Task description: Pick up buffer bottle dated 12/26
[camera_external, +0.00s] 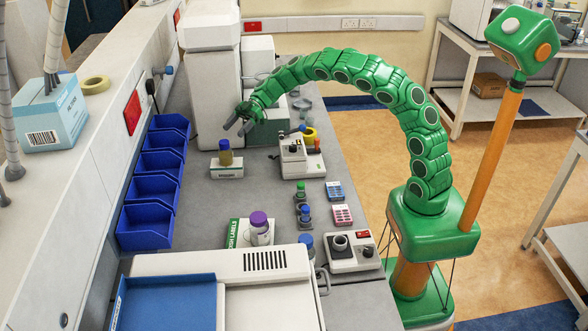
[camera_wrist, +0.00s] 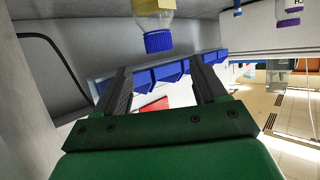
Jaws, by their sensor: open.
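A bottle with a blue cap and yellow label (camera_external: 225,153) stands upright on a small white-and-green box (camera_external: 227,168) on the bench. In the wrist view, a bottle with a yellow label and blue cap (camera_wrist: 158,42) appears upside down, past my fingertips. My gripper (camera_external: 239,127) is open and empty, above and slightly right of that bottle in the external view. Its two fingers (camera_wrist: 157,65) are spread in the wrist view, and the bottle is apart from them. A purple-capped bottle (camera_external: 259,226) stands nearer the camera on a labels box. I cannot read any date.
Blue bins (camera_external: 146,226) line the wall at left. A white instrument (camera_external: 300,158) stands right of the yellow-label bottle. Small capped bottles (camera_external: 303,212), tube racks (camera_external: 342,215) and a small device with a knob (camera_external: 352,250) are nearer. Bare grey bench lies between.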

